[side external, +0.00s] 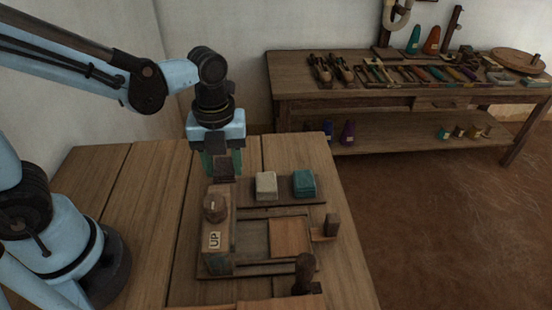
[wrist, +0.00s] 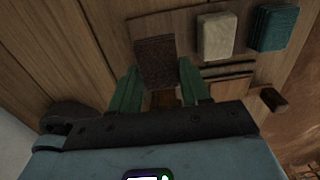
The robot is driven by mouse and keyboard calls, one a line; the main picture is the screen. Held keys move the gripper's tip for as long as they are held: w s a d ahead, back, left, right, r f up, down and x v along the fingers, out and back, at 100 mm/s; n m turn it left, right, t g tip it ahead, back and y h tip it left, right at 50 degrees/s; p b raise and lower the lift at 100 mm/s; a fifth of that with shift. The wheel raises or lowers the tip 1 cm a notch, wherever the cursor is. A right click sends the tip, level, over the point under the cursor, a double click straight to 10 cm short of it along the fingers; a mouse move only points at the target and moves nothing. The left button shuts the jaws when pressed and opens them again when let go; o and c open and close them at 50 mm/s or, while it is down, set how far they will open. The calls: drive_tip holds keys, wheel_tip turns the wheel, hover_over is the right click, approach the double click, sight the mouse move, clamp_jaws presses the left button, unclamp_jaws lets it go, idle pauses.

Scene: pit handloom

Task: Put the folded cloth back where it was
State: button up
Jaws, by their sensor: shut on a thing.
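My gripper (side external: 222,164) points down at the far side of the wooden table, its green fingers shut on a dark brown folded cloth (side external: 224,171). In the wrist view the brown cloth (wrist: 155,62) sits between the two fingers (wrist: 158,84) and reaches beyond their tips. A cream folded cloth (side external: 266,184) and a teal folded cloth (side external: 304,183) lie side by side on a dark wooden board (side external: 287,201), to the right of the brown one. They also show in the wrist view, cream (wrist: 216,36) and teal (wrist: 273,27). I cannot tell whether the brown cloth touches the board.
A wooden block labelled UP (side external: 217,240) with a round knob stands just nearer than my gripper, beside a wooden frame with a lighter panel (side external: 290,238). A dark upright handle (side external: 304,272) stands near the front. The table's left part is clear. A tool bench (side external: 400,95) stands behind.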

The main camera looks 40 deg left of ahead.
sight(227, 183)
drive_tip(key=shift+f, duration=2.8)
drive_tip(key=shift+f, duration=0.1)
drive_tip(key=o, duration=1.1)
